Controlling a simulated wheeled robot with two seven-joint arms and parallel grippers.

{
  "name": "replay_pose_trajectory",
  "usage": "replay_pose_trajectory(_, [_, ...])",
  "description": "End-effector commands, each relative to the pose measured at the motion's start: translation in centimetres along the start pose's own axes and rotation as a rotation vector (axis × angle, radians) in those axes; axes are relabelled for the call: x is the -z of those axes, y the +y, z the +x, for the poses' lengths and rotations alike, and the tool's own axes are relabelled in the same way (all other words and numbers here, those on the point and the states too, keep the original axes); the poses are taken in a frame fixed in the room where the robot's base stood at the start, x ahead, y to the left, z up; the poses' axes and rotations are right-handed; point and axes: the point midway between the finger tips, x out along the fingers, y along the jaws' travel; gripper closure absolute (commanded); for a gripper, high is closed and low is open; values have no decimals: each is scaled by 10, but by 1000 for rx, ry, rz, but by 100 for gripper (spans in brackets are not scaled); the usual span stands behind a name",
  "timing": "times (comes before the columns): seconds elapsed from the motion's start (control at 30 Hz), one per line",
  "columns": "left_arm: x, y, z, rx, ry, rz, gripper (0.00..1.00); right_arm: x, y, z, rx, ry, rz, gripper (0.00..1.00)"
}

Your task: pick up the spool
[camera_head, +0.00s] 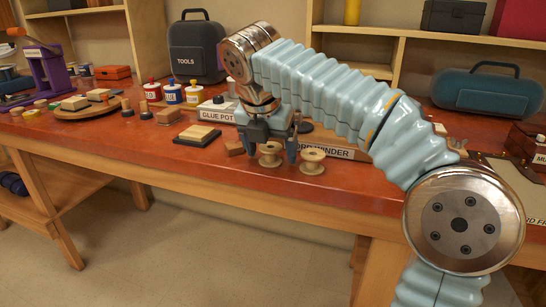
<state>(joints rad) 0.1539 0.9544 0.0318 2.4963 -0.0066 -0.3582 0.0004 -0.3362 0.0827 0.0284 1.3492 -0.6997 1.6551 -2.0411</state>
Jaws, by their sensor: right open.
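Two pale wooden spools stand upright near the front edge of the red-brown bench top. The left spool (270,160) and the right spool (312,165) are a short way apart. My right gripper (269,156) points down at the left spool and is open. In the picture its two fingers stand either side of that spool; I cannot tell whether they touch it. The right finger shows between the two spools. My left gripper is not in view.
Behind stand the cord winder sign (335,152) and glue pot sign (217,115). The bench's front edge (190,170) is close.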

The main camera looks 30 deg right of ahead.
Motion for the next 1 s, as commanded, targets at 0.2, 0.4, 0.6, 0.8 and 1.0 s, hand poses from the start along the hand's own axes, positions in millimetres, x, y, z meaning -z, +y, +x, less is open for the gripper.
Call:
replay_pose_trajectory(0.2, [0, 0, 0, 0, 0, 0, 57, 0, 0, 0, 0, 0, 0, 38])
replay_pose_trajectory(0.4, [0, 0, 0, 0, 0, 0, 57, 0, 0, 0, 0, 0, 0, 68])
replay_pose_trajectory(0.6, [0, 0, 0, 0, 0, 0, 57, 0, 0, -1, 0, 0, 0, 77])
replay_pose_trajectory(0.8, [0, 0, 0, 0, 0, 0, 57, 1, 0, -2, 0, 0, 0, 77])
replay_pose_trajectory(1.0, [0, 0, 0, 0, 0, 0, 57, 5, -3, -12, 0, 0, 1, 77])
